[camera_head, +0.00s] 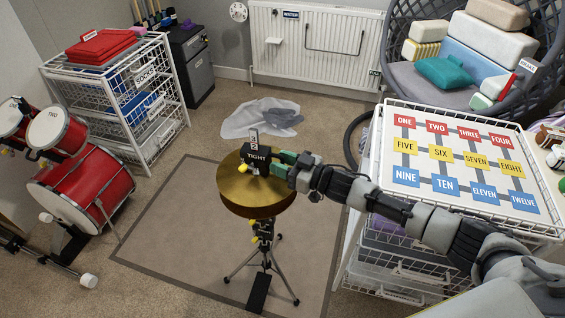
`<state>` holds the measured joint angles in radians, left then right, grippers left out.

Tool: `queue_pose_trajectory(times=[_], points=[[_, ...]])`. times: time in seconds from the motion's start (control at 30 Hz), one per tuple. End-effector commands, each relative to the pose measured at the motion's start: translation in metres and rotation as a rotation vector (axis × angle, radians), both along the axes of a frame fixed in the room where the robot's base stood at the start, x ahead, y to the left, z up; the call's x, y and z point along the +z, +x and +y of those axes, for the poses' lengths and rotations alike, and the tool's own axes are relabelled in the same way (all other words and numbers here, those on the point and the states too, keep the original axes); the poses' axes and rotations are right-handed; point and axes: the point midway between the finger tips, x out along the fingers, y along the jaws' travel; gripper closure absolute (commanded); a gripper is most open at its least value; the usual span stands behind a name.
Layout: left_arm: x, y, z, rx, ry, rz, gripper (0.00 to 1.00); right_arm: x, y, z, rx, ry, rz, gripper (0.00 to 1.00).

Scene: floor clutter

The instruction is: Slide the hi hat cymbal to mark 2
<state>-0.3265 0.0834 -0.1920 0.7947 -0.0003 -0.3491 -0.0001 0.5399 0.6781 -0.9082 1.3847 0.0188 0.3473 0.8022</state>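The brass hi hat cymbal (240,190) sits on a black tripod stand (264,262) in the middle of the mat. A black block (257,155) labelled TIGHT, with a yellow knob beside it, is just above the cymbal's centre. A pale tag marked 2 (253,138) stands above the block on the upper rod. My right gripper (275,163), with green finger parts, reaches in from the right and is at the block's right side. I cannot tell whether its fingers close on the block. Other marks on the rod are not readable. My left gripper is not in view.
A red drum kit (88,187) stands at left near a white wire rack (150,116). A white wire trolley (523,228) with a number board (463,156) stands at right, under my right arm. A crumpled plastic bag (262,117) lies behind the stand. The mat (185,235) is clear around the stand.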

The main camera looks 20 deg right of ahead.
Motion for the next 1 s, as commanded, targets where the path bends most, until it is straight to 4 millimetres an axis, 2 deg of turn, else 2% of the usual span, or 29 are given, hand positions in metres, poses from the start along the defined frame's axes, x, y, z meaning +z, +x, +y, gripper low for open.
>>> queue_pose_trajectory(times=[0.17,0.53,0.7,1.0], points=[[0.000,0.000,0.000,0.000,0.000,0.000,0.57,-0.002,-0.006,-0.006,-0.001,-0.003,0.004,0.63],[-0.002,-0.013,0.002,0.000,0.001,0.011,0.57,-0.002,-0.056,-0.055,-0.001,-0.003,0.004,0.63],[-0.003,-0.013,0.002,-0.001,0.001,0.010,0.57,-0.002,-0.071,-0.071,-0.001,-0.001,0.001,0.63],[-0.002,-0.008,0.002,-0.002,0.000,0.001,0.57,0.000,-0.077,-0.076,0.000,0.001,-0.001,0.63]])
